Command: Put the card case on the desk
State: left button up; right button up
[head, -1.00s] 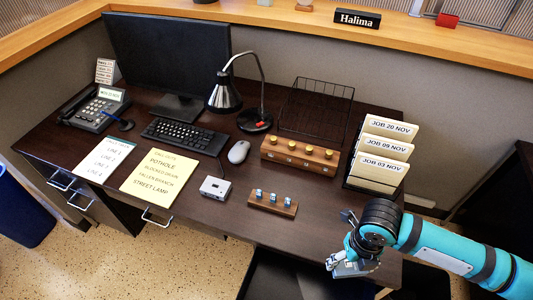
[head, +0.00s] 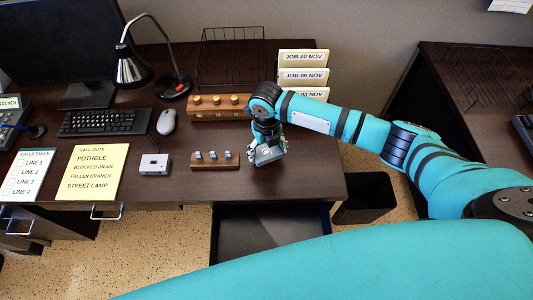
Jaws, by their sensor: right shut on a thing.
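The card case (head: 268,155) is a small grey box with a pale label, seen in the head view near the right front part of the dark wooden desk (head: 310,180). My right gripper (head: 269,147) points down and is shut on it. The gripper hides the back of the case. The case is over the desk top, right of the wooden block with several small blue-grey pieces. I cannot tell whether its underside touches the desk. My left gripper is not in view.
The wooden block (head: 215,160) is close left of the case. An open drawer (head: 270,232) juts out below the front edge. The desk's right front corner is clear.

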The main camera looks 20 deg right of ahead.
aim_at(266, 150)
jog(key=shift+w+f+p, duration=0.1)
jog(key=shift+f+p, duration=0.3)
jog(key=shift+f, duration=1.35)
jog(key=shift+f, duration=0.1)
jog(key=o, duration=1.1)
notch_tip(266, 150, up, 12)
jog(key=shift+r+b, duration=0.15)
jog(key=shift+b, duration=0.25)
